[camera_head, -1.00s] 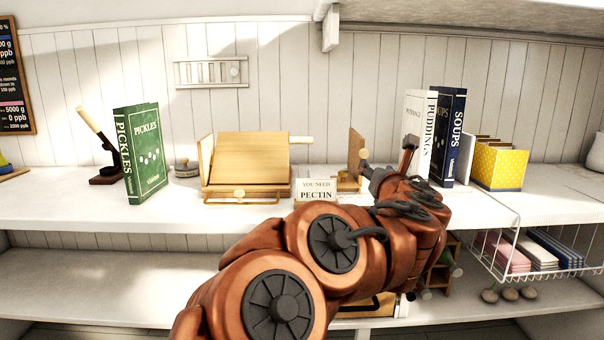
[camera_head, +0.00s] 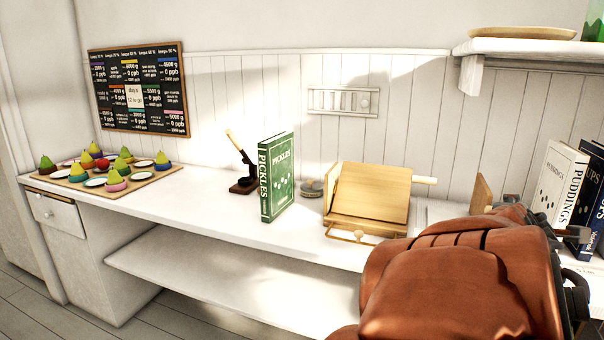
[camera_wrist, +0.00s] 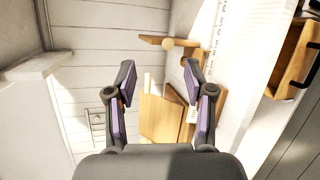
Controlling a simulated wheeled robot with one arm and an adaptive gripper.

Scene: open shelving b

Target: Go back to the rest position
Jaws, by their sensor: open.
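My gripper (camera_wrist: 158,78) is open and empty in the wrist view, its two dark fingers with purple pads spread apart. Beyond the fingers in that view is a wooden book stand (camera_wrist: 160,118). In the head view my copper-coloured arm fills the lower right and hides much of the counter there. The gripper's fingers are not clear in the head view; a dark part of it shows in front of the books at the right. The wooden stand (camera_head: 368,194) stands on the counter left of my arm.
A green PICKLES book (camera_head: 276,178) stands upright on the white counter (camera_head: 190,206). White PUDDINGS (camera_head: 560,182) and dark SOUPS books stand at the right, near my arm. A board of coloured pear shapes (camera_head: 52,180) lies far left. An upper shelf (camera_head: 530,50) juts out above right.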

